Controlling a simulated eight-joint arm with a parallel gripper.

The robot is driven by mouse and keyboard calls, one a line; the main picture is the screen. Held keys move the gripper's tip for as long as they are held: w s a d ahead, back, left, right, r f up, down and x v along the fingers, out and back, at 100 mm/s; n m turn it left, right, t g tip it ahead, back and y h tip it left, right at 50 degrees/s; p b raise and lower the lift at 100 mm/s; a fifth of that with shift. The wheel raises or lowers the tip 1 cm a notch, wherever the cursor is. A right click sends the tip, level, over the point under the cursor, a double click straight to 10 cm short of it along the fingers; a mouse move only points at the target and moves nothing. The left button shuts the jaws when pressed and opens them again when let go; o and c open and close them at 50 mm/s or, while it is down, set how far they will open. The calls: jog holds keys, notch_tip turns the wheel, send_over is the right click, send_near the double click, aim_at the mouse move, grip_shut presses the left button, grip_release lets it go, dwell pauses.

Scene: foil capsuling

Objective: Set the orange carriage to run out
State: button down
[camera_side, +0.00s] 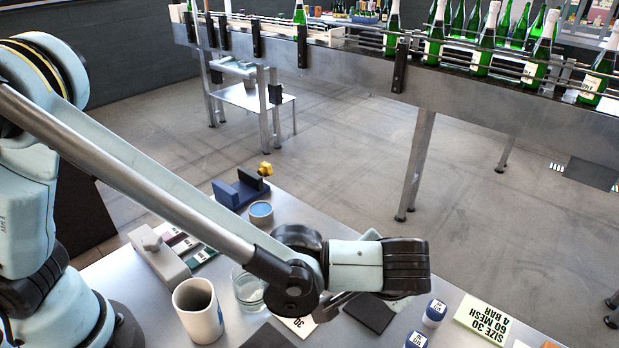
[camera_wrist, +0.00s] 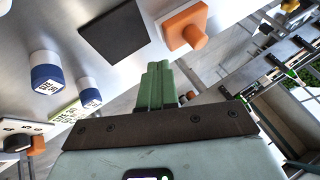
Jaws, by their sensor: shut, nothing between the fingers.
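An orange block with a round orange knob (camera_wrist: 187,27) sits on a pale plate at the top of the wrist view; it looks like the orange carriage. I cannot make it out in the side view, where my arm covers part of the bench. My gripper (camera_wrist: 158,83) shows its green fingers together and empty in the wrist view. The fingertips point toward the gap between the orange block and a dark square pad (camera_wrist: 114,33), apart from both. In the side view my wrist hangs over the bench, with the fingers mostly hidden.
Two blue-and-white containers (camera_side: 435,312) stand beside a size card (camera_side: 483,320). Another orange part (camera_wrist: 38,145) shows by a panel at the wrist view's left. A white mug (camera_side: 198,310) and glass beaker (camera_side: 249,287) stand near my arm. A bottle conveyor (camera_side: 440,92) runs behind.

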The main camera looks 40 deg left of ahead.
jog(key=a, duration=0.1)
jog(key=w+a+f, duration=0.1)
jog(key=w+a, duration=0.1)
jog(key=shift+a+f, duration=0.4)
jog(key=shift+w+a, duration=0.1)
jog(key=shift+a, duration=0.35)
jog(key=a, duration=1.1)
jog(key=shift+a, duration=0.1)
